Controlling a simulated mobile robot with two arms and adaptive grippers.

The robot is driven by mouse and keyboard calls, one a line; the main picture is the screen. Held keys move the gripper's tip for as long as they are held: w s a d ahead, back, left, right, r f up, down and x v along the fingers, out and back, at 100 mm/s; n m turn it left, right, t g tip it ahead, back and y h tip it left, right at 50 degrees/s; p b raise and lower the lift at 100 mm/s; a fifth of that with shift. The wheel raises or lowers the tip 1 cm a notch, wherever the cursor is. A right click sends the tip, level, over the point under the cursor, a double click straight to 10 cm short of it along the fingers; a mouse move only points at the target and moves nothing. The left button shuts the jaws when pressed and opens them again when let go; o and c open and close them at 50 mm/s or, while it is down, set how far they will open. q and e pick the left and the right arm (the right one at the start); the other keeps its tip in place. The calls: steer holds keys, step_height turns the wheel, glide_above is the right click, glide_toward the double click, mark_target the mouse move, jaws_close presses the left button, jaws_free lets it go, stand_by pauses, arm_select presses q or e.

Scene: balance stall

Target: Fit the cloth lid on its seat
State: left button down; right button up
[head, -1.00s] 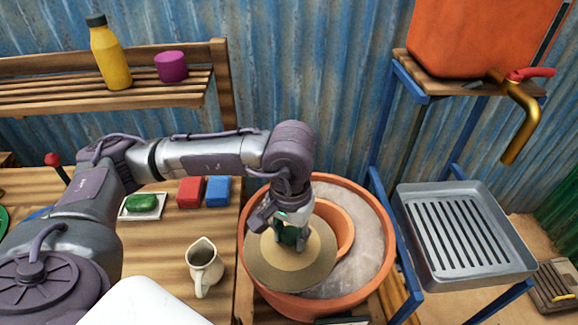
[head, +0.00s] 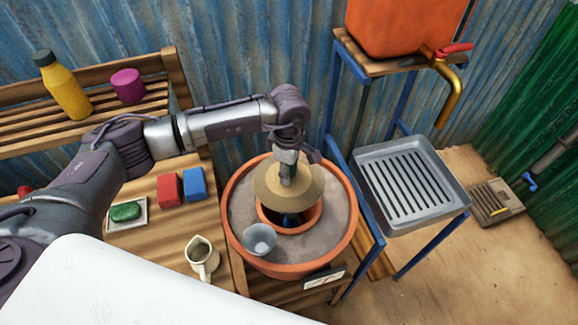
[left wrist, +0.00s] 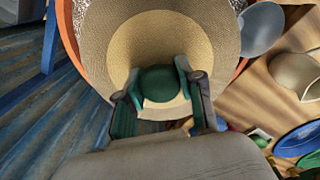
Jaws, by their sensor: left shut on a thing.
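The cloth lid (head: 268,181) is a round tan disc with a paler middle. In the left wrist view the lid (left wrist: 190,45) shows its green knob (left wrist: 160,83) between my fingers. My left gripper (head: 288,179) is shut on the knob and holds the lid over the far part of the inner clay pot. The inner pot's orange rim (head: 291,231) shows at the near side, with its mouth partly open to view and something dark blue inside. The lid looks raised above the rim; the exact gap is hard to tell. My right gripper is out of view.
The large terracotta pot (head: 236,239) holds grey sand around the inner pot. A grey-blue bowl (head: 260,240) sits at its near left. A cream jug (head: 202,257), red block (head: 169,188) and blue block (head: 194,185) stand on the table left. A metal tray (head: 437,210) is at right.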

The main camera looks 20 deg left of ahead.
arm_select(q)
steer(key=shift+d+f+b, duration=0.1)
steer(key=shift+f+b, duration=0.3)
steer(key=shift+f, duration=0.55)
step_height(320, 180, down, 7)
steer(key=b, duration=0.6)
steer(key=shift+f, duration=0.2)
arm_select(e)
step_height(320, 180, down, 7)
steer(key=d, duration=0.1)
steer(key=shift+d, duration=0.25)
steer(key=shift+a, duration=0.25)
arm_select(q)
steer(key=shift+f+b, duration=0.1)
steer(key=shift+b, duration=0.2)
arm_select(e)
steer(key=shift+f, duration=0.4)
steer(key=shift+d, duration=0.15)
arm_select(q)
steer(key=shift+f+b, duration=0.3)
steer(key=shift+b, duration=0.2)
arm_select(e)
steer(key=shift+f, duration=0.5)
